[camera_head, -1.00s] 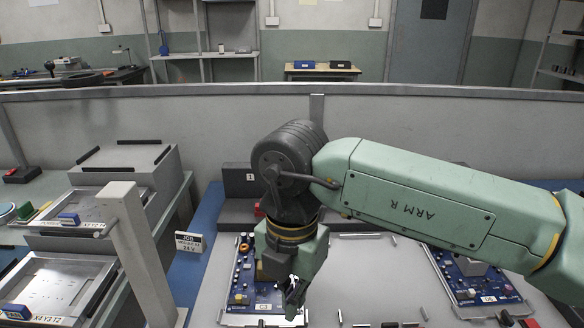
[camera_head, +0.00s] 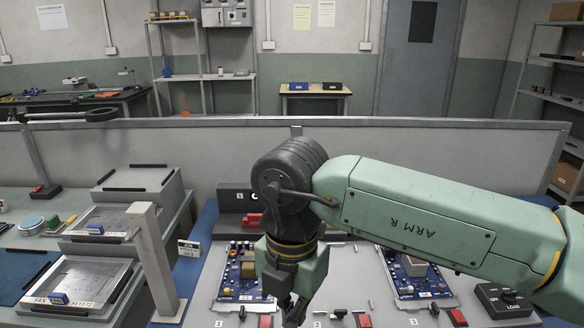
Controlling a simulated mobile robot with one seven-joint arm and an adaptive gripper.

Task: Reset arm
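My arm (camera_head: 430,220), green and marked "ARM R", reaches in from the right in the head view. Its dark wrist joint (camera_head: 290,178) is at the centre. My gripper (camera_head: 292,306) points down over the work table, at the bottom edge of the picture. Its fingertips are partly cut off, so I cannot tell its opening. No held object shows. A blue circuit board (camera_head: 238,285) lies left of the gripper and is partly covered by it. Another blue board (camera_head: 415,283) lies to the right.
A low partition (camera_head: 420,158) runs behind the table. A grey post (camera_head: 155,262) stands at left, beside metal fixtures (camera_head: 85,284). A dark box marked "LOAD" (camera_head: 506,300) sits at right. Several small red-topped parts lie along the front. Bare table (camera_head: 345,270) shows between the boards.

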